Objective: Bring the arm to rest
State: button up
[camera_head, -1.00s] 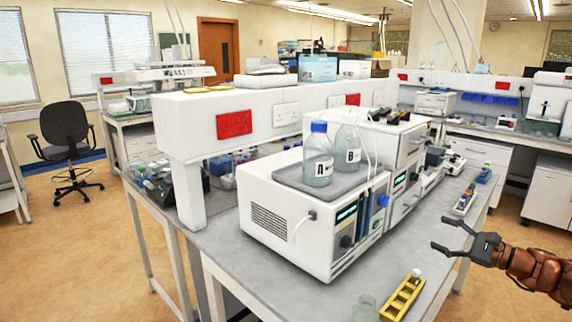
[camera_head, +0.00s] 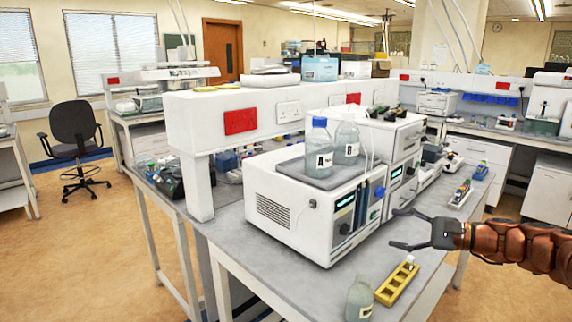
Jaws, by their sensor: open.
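My gripper (camera_head: 400,229) is at the right of the head view, its two dark fingers apart with nothing between them. It points left, toward the white instrument (camera_head: 285,215), and appears over or near the front edge of the grey bench (camera_head: 330,284). My copper-coloured arm reaches in from the right edge of the picture. The gap between my fingers and the instrument or bench cannot be told exactly.
A yellow rack (camera_head: 392,288) with a small white-capped vial and a clear bottle (camera_head: 360,299) stand on the bench below my gripper. Bottles A (camera_head: 319,150) and B (camera_head: 347,140) stand on the instrument. Open floor (camera_head: 490,285) lies to the right.

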jog(key=s+a+f+n+g+h, duration=0.3)
jog(key=s+a+n+g, duration=0.55)
jog(key=s+a, duration=1.05)
jog(key=s+d+f+n+h, duration=0.1)
jog(key=s+d+f+h, duration=0.2)
jog(key=s, duration=0.4)
jog(key=s+d+f+n+h, duration=0.2)
jog(key=s+d+f+h, duration=0.1)
jog(key=s, duration=0.4)
jog(key=s+d+f+n+g+h, duration=0.1)
jog(key=s+d+f+h, duration=0.2)
jog(key=s, duration=0.5)
jog(key=d+h, duration=0.1)
jog(key=h, duration=0.1)
jog(key=shift+f+h, duration=0.25)
jog(key=shift+h, duration=0.05)
jog(key=shift+n, duration=0.25)
